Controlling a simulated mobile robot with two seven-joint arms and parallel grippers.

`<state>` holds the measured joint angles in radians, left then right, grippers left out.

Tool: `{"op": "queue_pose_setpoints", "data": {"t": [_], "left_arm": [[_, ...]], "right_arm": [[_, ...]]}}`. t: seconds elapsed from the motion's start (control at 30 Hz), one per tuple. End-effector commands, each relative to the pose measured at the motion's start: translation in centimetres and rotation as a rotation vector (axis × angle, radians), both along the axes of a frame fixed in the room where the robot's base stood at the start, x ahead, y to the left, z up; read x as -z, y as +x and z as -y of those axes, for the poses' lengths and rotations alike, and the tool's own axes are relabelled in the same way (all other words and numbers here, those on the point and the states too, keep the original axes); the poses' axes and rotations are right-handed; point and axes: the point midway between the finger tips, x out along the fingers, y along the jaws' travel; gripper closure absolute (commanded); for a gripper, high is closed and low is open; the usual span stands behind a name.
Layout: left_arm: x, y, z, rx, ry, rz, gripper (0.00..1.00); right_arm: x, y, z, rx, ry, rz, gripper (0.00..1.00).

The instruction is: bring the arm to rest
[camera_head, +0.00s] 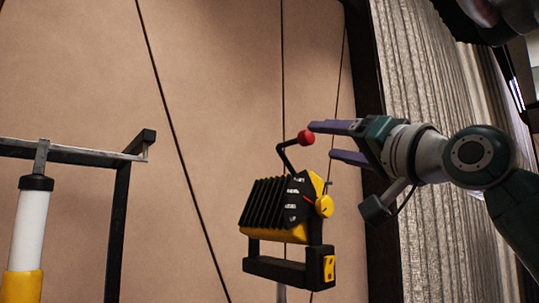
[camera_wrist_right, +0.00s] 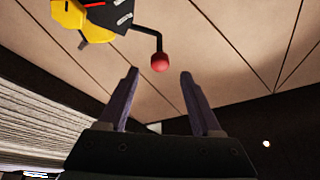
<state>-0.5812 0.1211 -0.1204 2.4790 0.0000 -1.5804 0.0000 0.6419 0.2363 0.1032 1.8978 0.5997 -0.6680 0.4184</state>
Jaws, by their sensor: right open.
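My right gripper (camera_head: 322,140) comes in from the right in the head view. Its two purple fingers are apart with nothing between them. In the right wrist view the gripper (camera_wrist_right: 160,78) also shows spread fingers. A red ball knob (camera_head: 306,137) on a bent black lever stands just off the upper fingertip; I cannot tell if they touch. In the right wrist view the red knob (camera_wrist_right: 159,62) lies beyond the fingertips, between their lines. The lever belongs to a black and yellow control box (camera_head: 285,211), which also shows in the right wrist view (camera_wrist_right: 92,16). My left gripper is not in view.
A black frame (camera_head: 118,215) with a white and yellow cylinder (camera_head: 28,230) stands at the left. A tan panelled wall (camera_head: 215,90) fills the back. A dark post (camera_head: 366,80) and a grey ribbed surface (camera_head: 425,75) are behind my right arm.

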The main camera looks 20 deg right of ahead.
Motion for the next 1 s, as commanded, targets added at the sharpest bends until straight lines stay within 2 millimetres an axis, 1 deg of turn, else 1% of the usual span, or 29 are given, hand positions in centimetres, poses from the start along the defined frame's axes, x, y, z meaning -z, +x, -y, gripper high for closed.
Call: {"op": "queue_pose_setpoints", "data": {"t": [0.37,0.43,0.47,0.57,0.6,0.67,0.7,0.77,0.8,0.87,0.9,0.97,1.0], "left_arm": [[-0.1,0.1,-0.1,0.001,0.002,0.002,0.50],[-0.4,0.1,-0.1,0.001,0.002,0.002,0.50],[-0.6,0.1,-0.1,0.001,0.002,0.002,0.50],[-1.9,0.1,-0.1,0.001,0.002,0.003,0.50],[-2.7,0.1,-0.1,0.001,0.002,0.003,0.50],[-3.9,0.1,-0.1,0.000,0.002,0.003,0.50],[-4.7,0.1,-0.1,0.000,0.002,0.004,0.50],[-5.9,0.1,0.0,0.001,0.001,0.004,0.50],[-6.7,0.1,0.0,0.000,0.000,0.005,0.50],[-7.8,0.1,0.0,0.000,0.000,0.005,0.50],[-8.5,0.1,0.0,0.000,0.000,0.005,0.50],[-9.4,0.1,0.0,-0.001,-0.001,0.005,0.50],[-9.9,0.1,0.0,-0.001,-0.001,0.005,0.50]], "right_arm": [[0.0,0.0,0.0,0.000,-0.001,-0.002,0.34],[0.7,0.0,-0.2,0.001,-0.016,-0.023,0.34],[1.3,0.0,-0.5,0.002,-0.030,-0.043,0.34],[5.4,-0.3,-1.6,0.006,-0.119,-0.169,0.34],[7.9,-0.7,-2.3,0.006,-0.173,-0.242,0.34],[12.1,-2.1,-3.2,0.003,-0.266,-0.371,0.34],[15.1,-3.5,-3.8,-0.004,-0.334,-0.464,0.34],[19.3,-6.3,-4.4,-0.020,-0.435,-0.604,0.34],[21.8,-8.5,-4.8,-0.035,-0.499,-0.696,0.34],[25.1,-12.3,-5.1,-0.063,-0.592,-0.831,0.34],[26.9,-15.0,-5.2,-0.085,-0.650,-0.918,0.34],[29.0,-19.0,-5.2,-0.119,-0.728,-1.038,0.34],[30.0,-21.6,-5.1,-0.143,-0.771,-1.110,0.34]]}}
